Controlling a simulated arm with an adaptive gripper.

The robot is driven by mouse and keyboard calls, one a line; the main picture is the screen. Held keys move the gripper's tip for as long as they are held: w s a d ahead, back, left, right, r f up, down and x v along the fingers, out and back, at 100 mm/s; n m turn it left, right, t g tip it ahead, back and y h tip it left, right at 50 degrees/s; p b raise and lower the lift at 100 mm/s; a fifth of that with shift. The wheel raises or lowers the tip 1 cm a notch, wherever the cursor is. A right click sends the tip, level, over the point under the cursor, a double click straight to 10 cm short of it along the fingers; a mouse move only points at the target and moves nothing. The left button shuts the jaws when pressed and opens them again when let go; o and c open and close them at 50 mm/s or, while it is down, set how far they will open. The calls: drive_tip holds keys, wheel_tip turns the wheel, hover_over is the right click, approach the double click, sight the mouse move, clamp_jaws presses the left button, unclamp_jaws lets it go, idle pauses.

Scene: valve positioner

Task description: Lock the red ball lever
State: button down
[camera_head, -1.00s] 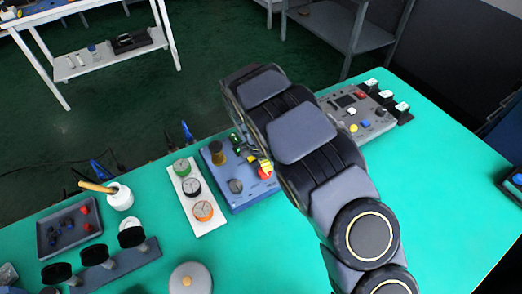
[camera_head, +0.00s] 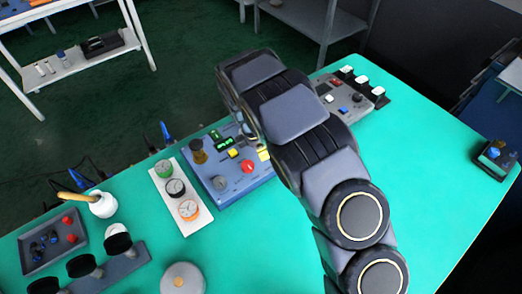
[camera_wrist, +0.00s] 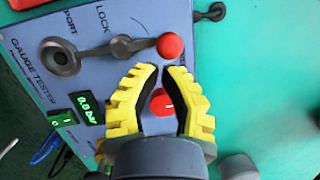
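The red ball (camera_wrist: 170,46) sits at the right end of a short dark lever arm (camera_wrist: 138,45) in the wrist view. The arm joins a round dark pivot (camera_wrist: 121,47) near the printed word LOCK. My gripper (camera_wrist: 163,68) is open. Its yellow fingertips are just below the ball, apart from each other, with nothing gripped between them. A red button (camera_wrist: 161,103) shows further back between the fingers. The blue gauge tester (camera_head: 238,190) carries these parts in the head view. My arm hides part of its right side there.
A black port (camera_wrist: 60,57) stands left of the lever; a green display (camera_wrist: 87,107) lies below it. A white plate of gauges (camera_head: 192,222) is beside the tester. Another control panel (camera_head: 352,100) stands behind my arm.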

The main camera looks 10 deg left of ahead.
drive_tip(key=shift+d, duration=0.2)
idle(0.3)
drive_tip(key=shift+w+d+n+t+y, duration=0.15)
drive_tip(key=shift+d+n+t, duration=0.1)
drive_tip(key=shift+n, duration=0.75)
drive_tip(key=shift+d+n+t+y, duration=0.15)
drive_tip(key=shift+d+n, duration=0.05)
drive_tip(key=shift+n, duration=0.8)
drive_tip(key=shift+w+d+n+y, duration=0.2)
drive_tip(key=shift+d+n, duration=0.15)
drive_tip(key=shift+n, duration=0.6)
drive_tip(key=shift+w+d+n+y, duration=0.2)
drive_tip(key=shift+d+n, duration=0.1)
drive_tip(key=shift+n, duration=0.65)
drive_tip(key=shift+w+d+n+t+y, duration=0.1)
drive_tip(key=shift+w+d+n+y, duration=0.1)
drive_tip(key=shift+n, duration=0.45)
drive_tip(key=shift+w+d+n+t+y, duration=0.15)
drive_tip(key=shift+w+n, duration=0.1)
drive_tip(key=shift+n, duration=0.45)
drive_tip(key=shift+w+d+n+t+y, duration=0.1)
drive_tip(key=shift+w+n+y, duration=0.1)
drive_tip(key=shift+n, duration=0.45)
drive_tip(key=shift+w, duration=0.15)
drive_tip(key=shift+w+d, duration=0.15)
drive_tip(key=shift+w, duration=0.1)
drive_tip(key=shift+s, duration=0.1)
drive_tip(key=s, duration=0.3)
drive_tip(key=shift+s, duration=0.35)
drive_tip(key=v, duration=1)
